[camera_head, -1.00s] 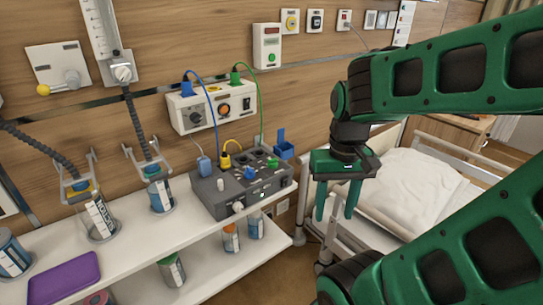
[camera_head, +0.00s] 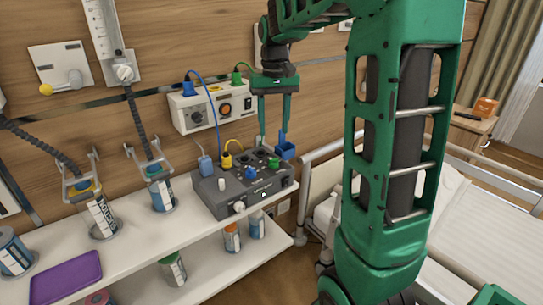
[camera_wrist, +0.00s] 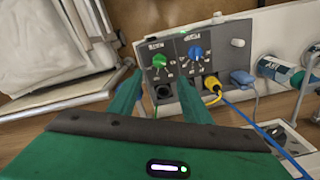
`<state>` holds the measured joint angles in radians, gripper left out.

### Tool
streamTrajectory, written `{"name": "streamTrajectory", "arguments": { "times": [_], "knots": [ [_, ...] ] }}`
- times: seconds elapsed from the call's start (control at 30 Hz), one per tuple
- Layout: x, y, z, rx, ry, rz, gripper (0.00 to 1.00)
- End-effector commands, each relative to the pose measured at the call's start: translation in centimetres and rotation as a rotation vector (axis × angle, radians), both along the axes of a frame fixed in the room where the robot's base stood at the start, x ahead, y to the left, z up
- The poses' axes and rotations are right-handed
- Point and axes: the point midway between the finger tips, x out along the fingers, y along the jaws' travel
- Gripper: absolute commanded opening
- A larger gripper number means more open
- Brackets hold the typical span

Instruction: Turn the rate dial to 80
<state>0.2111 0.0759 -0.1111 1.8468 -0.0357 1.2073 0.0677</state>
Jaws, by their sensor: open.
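A grey console (camera_head: 228,200) sits on the white shelf's right end. It carries a blue dial (camera_head: 250,173) and a green dial (camera_head: 273,163). In the wrist view the green dial (camera_wrist: 159,60) and the blue dial (camera_wrist: 196,53) stand side by side, each ringed by a printed scale. The lettering is too small to read, so I cannot tell which is the rate dial or its setting. My gripper (camera_head: 273,132) is open and empty, pointing down above the console's back right part. In the wrist view my gripper's fingers (camera_wrist: 160,82) reach toward the green dial, apart from it.
A yellow plug (camera_head: 227,160) and a blue-grey plug (camera_head: 205,166) with cables rise behind the console. A wall unit (camera_head: 205,108) hangs behind. The bed (camera_head: 455,215) is at right.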

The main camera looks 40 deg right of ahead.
Motion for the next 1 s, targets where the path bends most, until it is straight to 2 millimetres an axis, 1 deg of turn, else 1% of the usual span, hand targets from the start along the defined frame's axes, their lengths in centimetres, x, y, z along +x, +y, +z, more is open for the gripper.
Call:
{"name": "streamTrajectory", "arguments": {
  "times": [0.17, 0.4, 0.6, 0.7, 0.8, 1.0],
  "knots": [
    [-0.1, -0.1, -2.1, 0.001, 0.004, -0.001, 0.44],
    [-0.1, -0.1, -6.4, 0.001, 0.003, -0.002, 0.44],
    [-0.1, -0.2, -9.1, 0.001, 0.002, -0.003, 0.44],
    [-0.1, -0.2, -10.0, 0.0, 0.001, -0.003, 0.44],
    [-0.1, -0.2, -10.4, 0.0, 0.001, -0.003, 0.44],
    [-0.1, -0.2, -10.5, 0.0, 0.0, -0.003, 0.44]
  ]
}}
